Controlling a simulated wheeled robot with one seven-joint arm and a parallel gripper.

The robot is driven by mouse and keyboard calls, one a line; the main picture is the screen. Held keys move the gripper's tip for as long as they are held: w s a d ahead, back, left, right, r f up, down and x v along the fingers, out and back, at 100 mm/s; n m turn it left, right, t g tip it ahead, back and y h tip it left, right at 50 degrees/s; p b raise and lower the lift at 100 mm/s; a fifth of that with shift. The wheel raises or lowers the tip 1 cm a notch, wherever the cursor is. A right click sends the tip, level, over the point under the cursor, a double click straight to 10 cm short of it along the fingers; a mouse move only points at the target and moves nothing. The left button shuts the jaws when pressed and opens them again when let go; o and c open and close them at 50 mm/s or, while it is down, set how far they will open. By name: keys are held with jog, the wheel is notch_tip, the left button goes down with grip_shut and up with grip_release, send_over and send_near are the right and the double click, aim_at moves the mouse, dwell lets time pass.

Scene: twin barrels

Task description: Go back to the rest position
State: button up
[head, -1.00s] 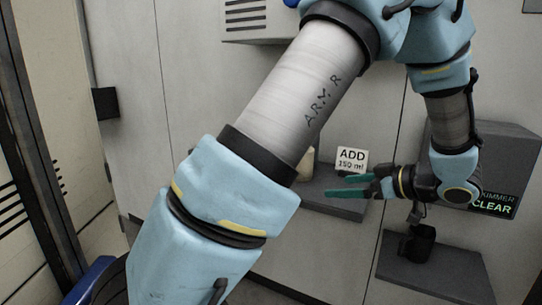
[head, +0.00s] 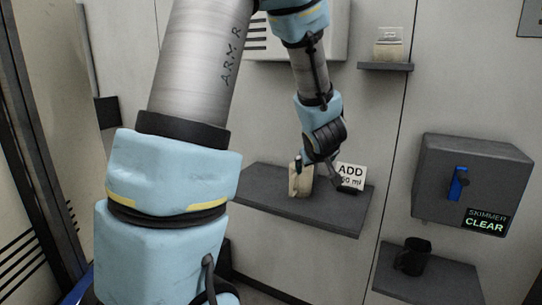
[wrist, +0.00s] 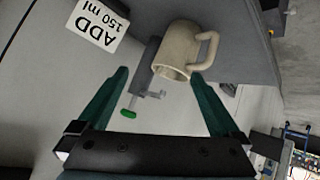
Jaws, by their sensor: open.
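My gripper (wrist: 160,76) is open and empty, its two green fingers spread apart in the wrist view. In the head view my gripper (head: 326,170) is in front of the middle shelf (head: 340,222), near the sign; its fingers are hard to make out there. A cream mug (wrist: 180,50) shows beyond the fingertips in the wrist view, apart from them. In the head view the cream mug (head: 300,180) stands on the middle shelf, partly covered by my arm.
A white "ADD 150 ml" sign (head: 351,176) stands by the mug. A grey box (head: 440,180) with a blue lever (head: 458,184) reads "SKIMMER CLEAR". A black mug (head: 413,257) sits on the lower right shelf (head: 440,284). A small container (head: 389,46) stands on the upper shelf.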

jog(key=s+a+f+m+g+p, duration=0.1)
jog(key=s+a+m+g+p, duration=0.3)
jog(key=s+a, duration=1.4)
jog(key=s+g, duration=0.1)
jog(key=g, duration=0.3)
jog(key=shift+a+g+y, duration=0.3)
jog(key=shift+a+y, duration=0.1)
